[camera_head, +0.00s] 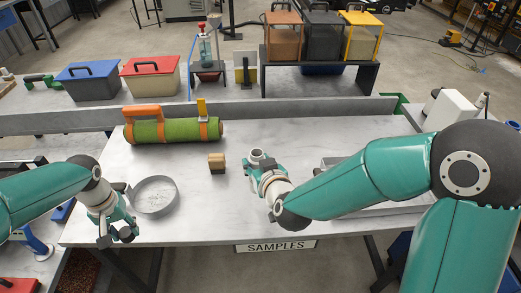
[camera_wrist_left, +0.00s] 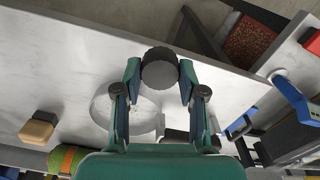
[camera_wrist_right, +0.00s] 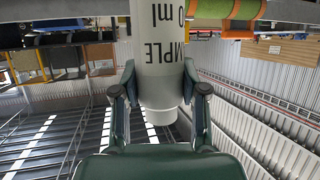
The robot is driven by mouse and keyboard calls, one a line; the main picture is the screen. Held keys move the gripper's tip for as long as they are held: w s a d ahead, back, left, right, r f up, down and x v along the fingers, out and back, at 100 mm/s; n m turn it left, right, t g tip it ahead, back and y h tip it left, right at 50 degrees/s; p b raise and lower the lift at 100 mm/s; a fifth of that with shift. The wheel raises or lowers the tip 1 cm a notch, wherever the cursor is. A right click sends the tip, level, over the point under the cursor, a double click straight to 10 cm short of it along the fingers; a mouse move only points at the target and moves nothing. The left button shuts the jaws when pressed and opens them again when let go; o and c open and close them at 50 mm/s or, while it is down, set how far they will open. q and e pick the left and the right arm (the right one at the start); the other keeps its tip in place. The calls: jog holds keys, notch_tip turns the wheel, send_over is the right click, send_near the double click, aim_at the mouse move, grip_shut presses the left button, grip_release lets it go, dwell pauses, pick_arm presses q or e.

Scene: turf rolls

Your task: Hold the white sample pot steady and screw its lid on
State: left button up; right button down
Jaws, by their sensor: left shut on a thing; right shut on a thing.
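The white sample pot (camera_head: 256,155) is upright above the middle of the grey table, with its open mouth up. My right gripper (camera_head: 260,166) is shut around it. The right wrist view shows the pot (camera_wrist_right: 160,45) upside down, with black print on its body and a narrower bare neck. The dark grey ribbed lid (camera_wrist_left: 160,70) is between the fingertips of my left gripper (camera_wrist_left: 158,75), which is shut on it. In the head view the lid (camera_head: 127,236) is low at the table's front left edge, well apart from the pot.
A round metal dish (camera_head: 155,194) lies just right of my left gripper. A small wooden block (camera_head: 217,163) stands left of the pot. A green turf roll (camera_head: 165,131) with orange bands lies behind. A shallow tray (camera_head: 330,163) is partly hidden by my right arm.

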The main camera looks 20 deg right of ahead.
jog(key=s+a, duration=0.3)
jog(key=a, duration=1.4)
jog(key=shift+s, duration=0.15)
